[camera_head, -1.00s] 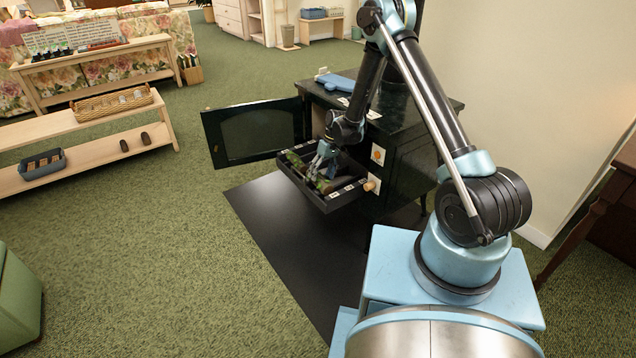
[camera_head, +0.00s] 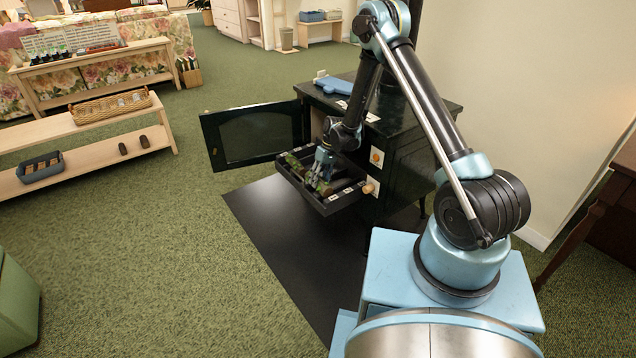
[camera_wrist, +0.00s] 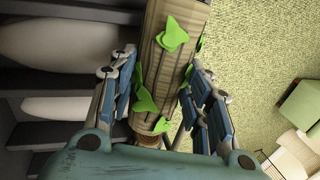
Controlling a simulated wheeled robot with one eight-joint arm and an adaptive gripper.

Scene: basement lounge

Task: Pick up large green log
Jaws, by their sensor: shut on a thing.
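The green log is a brown, bark-like cylinder with bright green leaves; it shows upright through the middle of the wrist view (camera_wrist: 158,75). My gripper (camera_wrist: 163,108) has its blue-padded fingers on both sides of the log and is shut on it. In the head view my gripper (camera_head: 322,180) is down at the open black drawer (camera_head: 331,209) of a dark stove-like cabinet. There the log is small and partly hidden by the fingers, and I cannot tell whether it still touches the drawer.
The cabinet's glass door (camera_head: 256,135) stands open to the left of the drawer. A blue mitt-like item (camera_head: 335,85) lies on the cabinet top. A black mat (camera_head: 290,245) covers the floor in front. Open green carpet lies to the left.

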